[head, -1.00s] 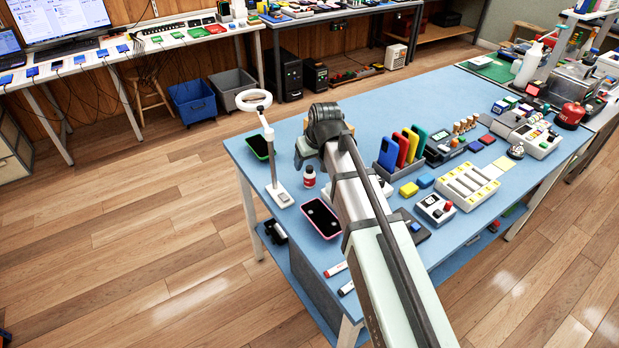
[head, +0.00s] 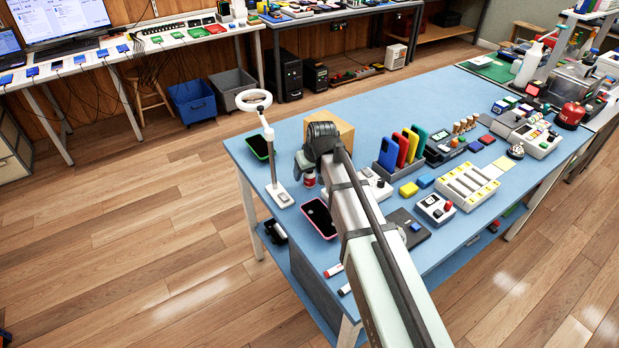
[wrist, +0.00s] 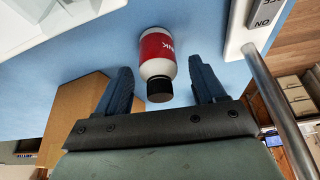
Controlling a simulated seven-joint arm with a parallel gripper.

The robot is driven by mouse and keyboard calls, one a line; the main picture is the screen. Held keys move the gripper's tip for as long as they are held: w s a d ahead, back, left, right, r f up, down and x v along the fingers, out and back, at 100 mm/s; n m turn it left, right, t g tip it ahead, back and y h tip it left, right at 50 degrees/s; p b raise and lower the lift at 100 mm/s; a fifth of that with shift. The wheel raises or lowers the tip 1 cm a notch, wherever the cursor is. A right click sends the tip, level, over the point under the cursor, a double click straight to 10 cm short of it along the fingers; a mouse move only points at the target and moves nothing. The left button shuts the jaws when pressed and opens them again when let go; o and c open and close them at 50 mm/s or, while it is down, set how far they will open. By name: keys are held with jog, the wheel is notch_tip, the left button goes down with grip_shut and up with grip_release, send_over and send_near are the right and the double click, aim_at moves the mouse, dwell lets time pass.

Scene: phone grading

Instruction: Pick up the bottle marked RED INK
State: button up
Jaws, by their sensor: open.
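The ink bottle (wrist: 158,56) is white with a red label and a black cap. The letters "NK" show on the label in the wrist view. In the head view the bottle (head: 309,180) stands on the blue table, its upper part hidden by my gripper (head: 308,160). In the wrist view my gripper (wrist: 163,88) is open, with one finger on each side of the bottle's cap end. The fingers look apart from the bottle, and I cannot tell how far it reaches in between them.
A white ring lamp (head: 283,196) stands left of the bottle, its base close by. A pink-edged phone (head: 318,217) lies in front. A cardboard box (head: 345,130) stands behind my gripper. Colored phones in a rack (head: 386,155) are to the right.

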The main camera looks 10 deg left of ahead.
jog(key=shift+c, duration=0.3)
jog(key=c, duration=1.1)
